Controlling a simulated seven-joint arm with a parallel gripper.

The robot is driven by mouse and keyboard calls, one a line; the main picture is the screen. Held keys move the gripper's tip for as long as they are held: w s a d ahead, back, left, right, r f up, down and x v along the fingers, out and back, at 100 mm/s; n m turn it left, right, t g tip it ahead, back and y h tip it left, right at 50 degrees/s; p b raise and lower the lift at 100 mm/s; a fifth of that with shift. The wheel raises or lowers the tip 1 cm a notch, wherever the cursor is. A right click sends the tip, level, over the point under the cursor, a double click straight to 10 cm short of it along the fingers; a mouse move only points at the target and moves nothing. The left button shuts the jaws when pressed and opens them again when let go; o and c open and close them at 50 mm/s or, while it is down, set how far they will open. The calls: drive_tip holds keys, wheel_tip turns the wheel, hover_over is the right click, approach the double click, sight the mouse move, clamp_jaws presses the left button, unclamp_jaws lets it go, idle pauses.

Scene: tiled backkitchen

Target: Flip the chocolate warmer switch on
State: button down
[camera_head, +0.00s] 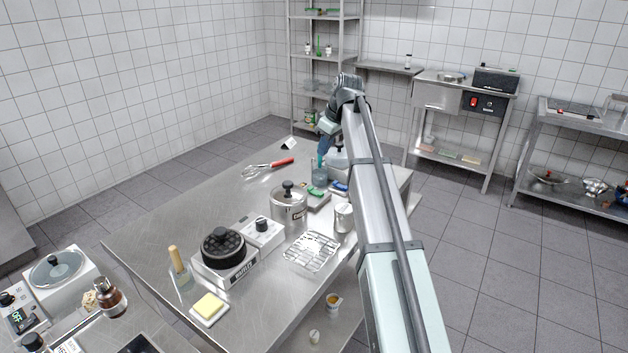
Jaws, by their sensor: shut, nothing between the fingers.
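I cannot tell for sure which device is the chocolate warmer. A lidded steel pot (290,207) with a small dark label stands on the steel table, beside a white control box (262,232) with a black knob. Another lidded white unit (56,268) stands at the lower left, near a box with a lit panel (20,318) that seems to read OFF. My gripper (325,143) is small in the picture, beyond the pot at the table's far side, pointing down. It is shut and empty, above or near a glass jar (319,174).
A black round-plated waffle iron (223,250), a wire rack (311,252), a yellow block on a dish (209,307) and a red-handled whisk (268,167) lie on the table. A device with a red switch (473,101) stands at the back right. The table's left part is clear.

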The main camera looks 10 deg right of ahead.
sight(312, 188)
drive_tip(key=x, duration=1.4)
drive_tip(key=shift+s+d+f, duration=0.1)
drive_tip(key=shift+s+d, duration=0.2)
drive_tip(key=shift+w+a+f+g+h, duration=0.2)
drive_tip(key=shift+w+f+g+h, duration=0.05)
drive_tip(key=shift+f+g+h, duration=0.1)
drive_tip(key=shift+s+d, duration=0.2)
drive_tip(key=shift+s, duration=0.05)
drive_tip(key=shift+s+d+r, duration=0.15)
drive_tip(key=shift+s+d, duration=0.3)
drive_tip(key=shift+r, duration=0.1)
drive_tip(key=shift+w+r, duration=0.1)
drive_tip(key=shift+r, duration=0.2)
wheel_tip(312, 188, up, 13)
idle(0.4)
